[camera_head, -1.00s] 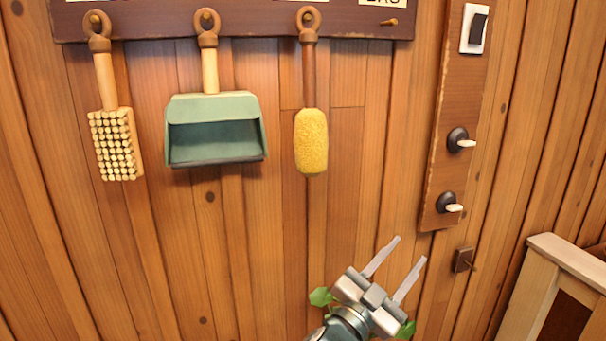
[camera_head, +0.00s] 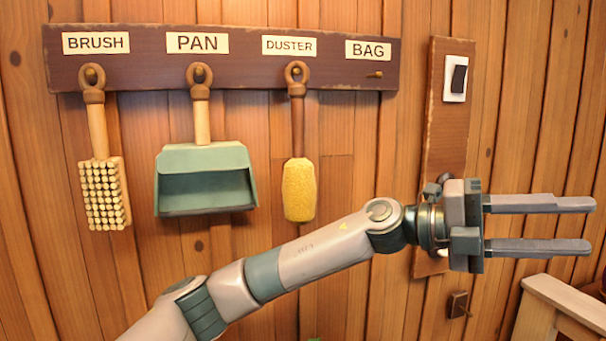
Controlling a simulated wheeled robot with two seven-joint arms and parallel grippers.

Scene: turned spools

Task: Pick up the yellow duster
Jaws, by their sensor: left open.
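The yellow duster (camera_head: 299,190) hangs by its brown ring from a peg under the DUSTER label, with its brown handle up and its fuzzy yellow head down. My left arm reaches across from the lower left, below the duster's head. My left gripper (camera_head: 590,226) is at the far right, well right of the duster and a little lower in the picture. Its two fingers point right, apart and empty. My right gripper does not show.
A dark rack board (camera_head: 340,72) carries the labels and pegs. A brush (camera_head: 104,190) and a green dustpan (camera_head: 205,180) hang left of the duster. The BAG peg (camera_head: 375,75) is empty. A switch board (camera_head: 450,110) is partly behind my gripper. A wooden furniture corner (camera_head: 565,300) stands lower right.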

